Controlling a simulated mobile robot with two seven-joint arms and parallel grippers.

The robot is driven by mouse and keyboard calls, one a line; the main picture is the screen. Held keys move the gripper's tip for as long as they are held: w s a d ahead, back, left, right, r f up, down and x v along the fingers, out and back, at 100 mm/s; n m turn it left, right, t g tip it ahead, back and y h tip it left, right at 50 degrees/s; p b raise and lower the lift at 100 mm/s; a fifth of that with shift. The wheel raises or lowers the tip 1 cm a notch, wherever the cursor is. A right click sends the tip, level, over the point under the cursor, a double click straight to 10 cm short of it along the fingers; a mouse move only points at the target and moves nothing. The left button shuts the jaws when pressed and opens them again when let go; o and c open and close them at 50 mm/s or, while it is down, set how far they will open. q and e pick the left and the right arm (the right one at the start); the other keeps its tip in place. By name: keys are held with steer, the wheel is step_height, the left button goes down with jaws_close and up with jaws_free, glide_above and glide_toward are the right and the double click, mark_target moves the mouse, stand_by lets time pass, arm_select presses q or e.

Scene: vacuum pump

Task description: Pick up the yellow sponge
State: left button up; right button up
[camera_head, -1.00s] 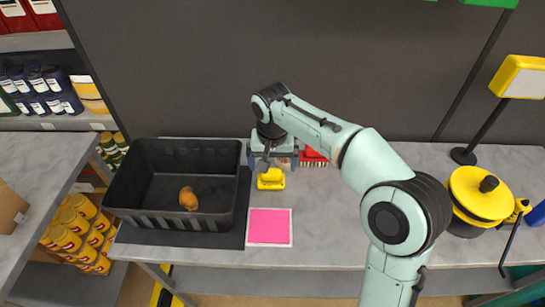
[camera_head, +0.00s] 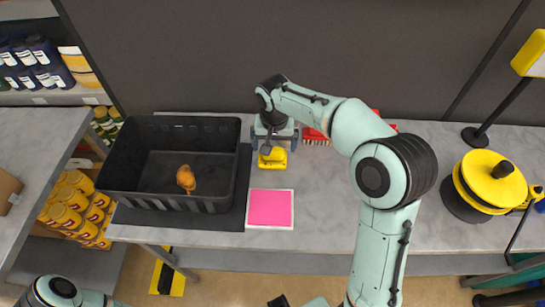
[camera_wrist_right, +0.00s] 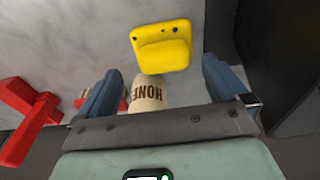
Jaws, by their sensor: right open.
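The yellow sponge (camera_head: 272,159) lies on the grey table, between the black bin and the middle of the table. My right gripper (camera_head: 275,138) is at its far side, low over the table. In the right wrist view the sponge (camera_wrist_right: 162,47) is just past the open fingertips, in line with the gap of my right gripper (camera_wrist_right: 160,68). I cannot tell whether the fingers touch anything.
A black bin (camera_head: 115,190) holding an orange-brown item (camera_head: 186,179) stands left. A pink square (camera_head: 270,208) lies in front of the sponge. Red items (camera_head: 315,136) are right of the gripper. A yellow-lidded pot (camera_head: 488,178) stands right.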

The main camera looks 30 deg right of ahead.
mark_target(273, 151)
steer(key=f, duration=0.2)
steer(key=w+f, duration=0.1)
steer(key=f, duration=0.1)
steer(key=shift+f, duration=0.35)
steer(key=c, duration=1)
steer(key=shift+r, duration=0.1)
arm_select(q)
steer(key=w+r+p, duration=0.1)
steer(key=r, duration=0.1)
steer(key=w+r+p, duration=0.2)
steer(key=shift+w+r, duration=0.15)
arm_select(e)
step_height(273, 151, up, 20)
